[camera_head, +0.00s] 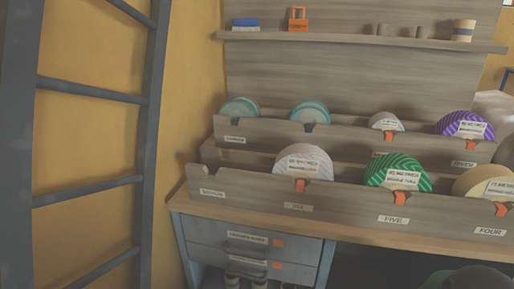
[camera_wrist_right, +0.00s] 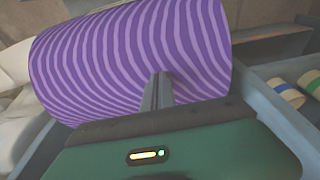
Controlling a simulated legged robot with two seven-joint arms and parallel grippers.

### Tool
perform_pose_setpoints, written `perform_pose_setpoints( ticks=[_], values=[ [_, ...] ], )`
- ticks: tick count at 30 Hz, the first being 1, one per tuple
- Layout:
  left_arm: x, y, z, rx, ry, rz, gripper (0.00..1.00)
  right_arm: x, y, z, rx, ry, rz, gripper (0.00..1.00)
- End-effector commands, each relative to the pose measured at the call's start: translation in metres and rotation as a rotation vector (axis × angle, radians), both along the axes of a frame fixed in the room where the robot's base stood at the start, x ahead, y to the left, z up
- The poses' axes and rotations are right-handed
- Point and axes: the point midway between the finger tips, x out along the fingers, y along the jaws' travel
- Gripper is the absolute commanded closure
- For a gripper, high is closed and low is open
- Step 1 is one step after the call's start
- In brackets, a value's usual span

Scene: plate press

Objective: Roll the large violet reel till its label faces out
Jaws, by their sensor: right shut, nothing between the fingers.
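A large violet reel (camera_wrist_right: 130,60) with wavy lighter stripes fills the upper part of the right wrist view. Its striped curved side faces the camera, and no label shows on the part in view. My right gripper (camera_wrist_right: 157,90) is shut and empty, its fingers in front of the reel's lower right part; I cannot tell if they touch it. In the head view a violet striped reel (camera_head: 451,122) with a white label stands in the back rack at right. I cannot tell if it is the same reel. My left gripper is not in view.
The front rack (camera_head: 245,187) holds a pale reel (camera_head: 306,154), a green reel (camera_head: 386,169) and a cream reel (camera_head: 470,179). Teal reels stand in the back rack (camera_head: 265,135). A ladder (camera_head: 90,95) stands left. A blue-grey tray (camera_wrist_right: 270,115) with small rolls lies right of the gripper.

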Motion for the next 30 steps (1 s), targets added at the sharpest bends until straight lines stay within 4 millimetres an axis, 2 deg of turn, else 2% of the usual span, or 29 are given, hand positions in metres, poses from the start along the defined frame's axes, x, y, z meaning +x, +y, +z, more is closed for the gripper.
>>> perform_pose_setpoints(
  ticks=[15, 23, 30],
  values=[
    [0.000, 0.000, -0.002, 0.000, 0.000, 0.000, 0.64, -0.019, 0.007, -0.008, 0.004, 0.004, 0.002, 1.00],
    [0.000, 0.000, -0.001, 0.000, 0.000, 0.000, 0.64, -0.019, 0.007, -0.007, 0.002, 0.002, 0.002, 1.00],
    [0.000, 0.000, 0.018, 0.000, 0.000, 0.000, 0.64, -0.020, 0.007, 0.014, 0.001, 0.001, 0.001, 1.00]
  ],
)
